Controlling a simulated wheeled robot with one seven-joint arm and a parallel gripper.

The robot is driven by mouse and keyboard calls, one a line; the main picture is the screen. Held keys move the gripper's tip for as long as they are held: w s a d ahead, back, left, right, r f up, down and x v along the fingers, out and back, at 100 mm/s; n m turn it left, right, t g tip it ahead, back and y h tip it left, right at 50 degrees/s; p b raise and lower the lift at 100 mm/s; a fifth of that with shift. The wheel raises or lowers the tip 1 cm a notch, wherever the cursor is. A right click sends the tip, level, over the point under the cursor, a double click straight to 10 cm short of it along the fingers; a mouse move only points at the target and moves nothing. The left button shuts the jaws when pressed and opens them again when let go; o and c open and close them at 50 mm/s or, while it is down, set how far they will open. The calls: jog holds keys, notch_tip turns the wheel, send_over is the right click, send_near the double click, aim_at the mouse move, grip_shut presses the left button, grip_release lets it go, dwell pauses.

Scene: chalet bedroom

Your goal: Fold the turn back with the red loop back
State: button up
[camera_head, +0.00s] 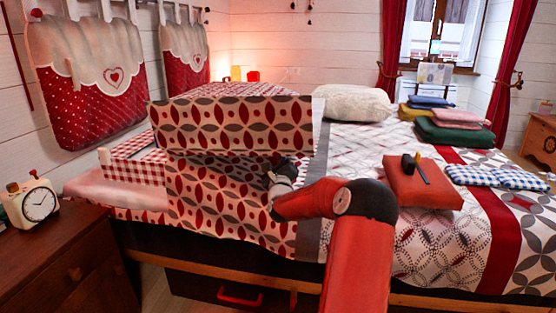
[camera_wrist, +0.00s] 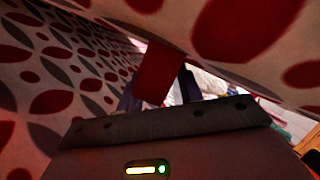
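The turn back (camera_head: 235,125) is a stiff-looking panel with red and grey leaf shapes. In the head view it stands raised above the left part of the bed, its upper part bent over into a broad flap. My gripper (camera_head: 276,170) is at the panel's right side, under the flap, its tips partly hidden. In the wrist view the patterned cloth (camera_wrist: 60,70) fills the left and the top. A plain red piece, which looks like the red loop (camera_wrist: 160,75), fills the gap between my two dark fingers. The loop does not show in the head view.
A red cushion (camera_head: 422,184) with a dark brush-like thing (camera_head: 412,165) lies on the bed to the right. Folded cloths (camera_head: 455,130) and a white pillow (camera_head: 352,103) lie farther back. A wooden cabinet (camera_head: 50,255) with a clock (camera_head: 32,203) stands at the left.

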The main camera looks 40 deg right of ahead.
grip_shut()
jog(key=r+n+p, duration=0.1)
jog(key=r+n, duration=0.1)
jog(key=r, duration=0.3)
jog(key=w+r+n+y+p, duration=0.1)
jog(key=r+n+p, duration=0.1)
jog(key=r, duration=0.3)
jog(key=a+r+n+y+p, duration=0.1)
jog(key=r+p, duration=0.1)
jog(key=r, duration=0.2)
jog(key=shift+w+a+r+n, duration=0.1)
jog(key=shift+w+r+n, duration=0.25)
jog(key=shift+r+n, duration=0.05)
grip_release()
jog(key=shift+s, duration=0.1)
jog(key=shift+a+f+y, duration=0.1)
jog(key=shift+a+y, duration=0.05)
jog(key=shift+y, duration=0.15)
